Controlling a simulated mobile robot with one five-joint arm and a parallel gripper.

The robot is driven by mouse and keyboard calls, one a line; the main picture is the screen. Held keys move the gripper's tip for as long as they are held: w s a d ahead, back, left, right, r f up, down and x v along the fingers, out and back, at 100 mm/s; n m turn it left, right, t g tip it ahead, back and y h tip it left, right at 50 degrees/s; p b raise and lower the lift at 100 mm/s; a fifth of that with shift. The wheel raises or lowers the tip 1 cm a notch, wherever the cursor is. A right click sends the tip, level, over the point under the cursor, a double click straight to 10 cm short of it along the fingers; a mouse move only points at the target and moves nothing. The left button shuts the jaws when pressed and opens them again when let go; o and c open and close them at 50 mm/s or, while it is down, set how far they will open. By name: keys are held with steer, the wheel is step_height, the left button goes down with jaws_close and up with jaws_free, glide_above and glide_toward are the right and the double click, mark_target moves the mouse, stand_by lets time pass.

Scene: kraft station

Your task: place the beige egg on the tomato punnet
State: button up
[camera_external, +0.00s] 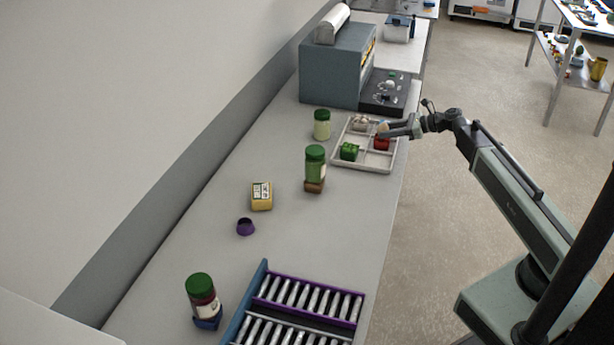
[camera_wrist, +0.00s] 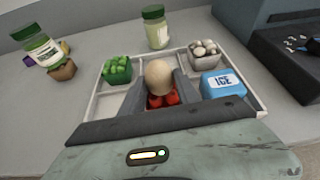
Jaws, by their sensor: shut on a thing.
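The beige egg (camera_wrist: 159,76) is held between the two fingers of my gripper (camera_wrist: 160,88) in the wrist view. My gripper also shows in the external view (camera_external: 384,131), over the tray. The tomato punnet (camera_wrist: 163,99) is red and sits in a tray compartment, right below the egg; the egg and fingers hide part of it. In the external view the tomato punnet (camera_external: 381,143) lies just under the fingertips. I cannot tell whether the egg touches the tomatoes.
The divided tray (camera_external: 345,165) also holds a green punnet (camera_wrist: 117,70), a punnet of white items (camera_wrist: 204,54) and a blue ICE block (camera_wrist: 222,84). A green-lidded jar (camera_wrist: 156,28) stands behind it. Other jars and a battery-like rack (camera_external: 300,310) stand nearer on the counter.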

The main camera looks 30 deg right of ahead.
steer(key=o, duration=1)
steer(key=shift+f, duration=0.1)
steer(key=shift+r, duration=0.25)
steer(key=p+v, duration=0.5)
steer(key=v, duration=0.7)
steer(key=shift+s+f, duration=0.1)
steer(key=shift+f, duration=0.05)
